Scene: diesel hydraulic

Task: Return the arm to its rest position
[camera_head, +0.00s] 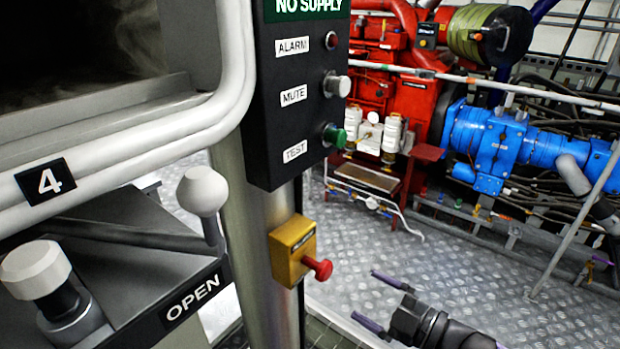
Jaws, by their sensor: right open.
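My right gripper (363,294) shows at the bottom, right of centre. Its two thin purple fingers are spread apart with nothing between them, and they point left. The gripper is dark, and its arm comes in from the lower right. The fingers are to the right of and a little below the red knob (318,268) on the yellow box (291,250), with a visible gap between them. My left gripper is not in view.
A black control panel (300,120) with ALARM, MUTE and TEST buttons stands on a grey post (262,290). A white-knobbed lever (204,192) and an OPEN label (192,300) are at left. Red (405,100) and blue (490,150) machinery stands behind. Tread-plate floor (470,275) lies between.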

